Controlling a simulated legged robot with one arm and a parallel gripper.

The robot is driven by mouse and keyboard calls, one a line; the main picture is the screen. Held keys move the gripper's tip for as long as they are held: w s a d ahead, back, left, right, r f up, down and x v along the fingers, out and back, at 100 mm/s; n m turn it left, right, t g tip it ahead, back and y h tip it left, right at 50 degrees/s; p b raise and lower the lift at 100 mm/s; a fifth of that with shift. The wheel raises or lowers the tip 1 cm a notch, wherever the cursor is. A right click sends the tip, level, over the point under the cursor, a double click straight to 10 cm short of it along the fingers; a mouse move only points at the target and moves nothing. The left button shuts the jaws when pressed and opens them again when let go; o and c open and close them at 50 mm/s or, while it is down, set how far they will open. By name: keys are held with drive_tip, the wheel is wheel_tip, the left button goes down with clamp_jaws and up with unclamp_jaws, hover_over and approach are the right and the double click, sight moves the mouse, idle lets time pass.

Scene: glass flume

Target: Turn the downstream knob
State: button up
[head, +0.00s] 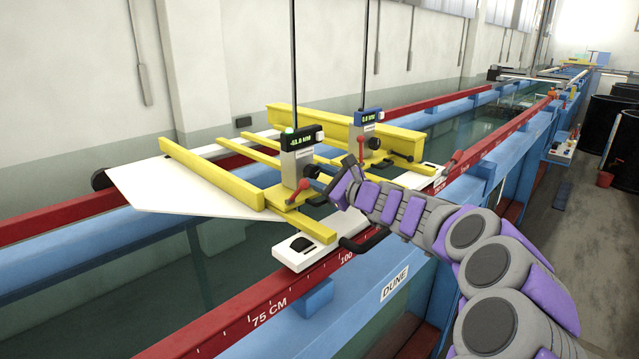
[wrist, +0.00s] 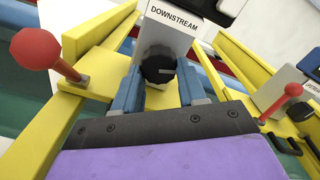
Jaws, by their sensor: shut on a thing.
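The downstream knob (wrist: 158,69) is black and round with a pale mark. It sits on a white gauge post (wrist: 168,28) labelled DOWNSTREAM in the wrist view. My gripper (wrist: 160,86) has its two blue fingers on either side of the knob and is shut on it. In the head view my gripper (head: 325,184) reaches from the right to the nearer gauge post (head: 297,160). Its dark display (head: 303,138) shows green digits that look like 43.8 MM. The knob is largely hidden there.
A red-balled lever (wrist: 30,48) stands left of the knob; another red lever (wrist: 293,90) is at right. A second gauge (head: 368,118) with a blue display stands behind. Yellow beams (head: 205,172) and red rails (head: 250,318) surround the flume.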

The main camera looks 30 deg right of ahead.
idle(0.4)
drive_tip(key=o, duration=1.1)
drive_tip(key=shift+c, duration=0.2)
drive_tip(key=shift+d, duration=0.1)
drive_tip(key=shift+s, duration=0.1)
drive_tip(key=b+v, duration=0.1)
drive_tip(key=v, duration=1.6)
drive_tip(key=shift+d, duration=0.1)
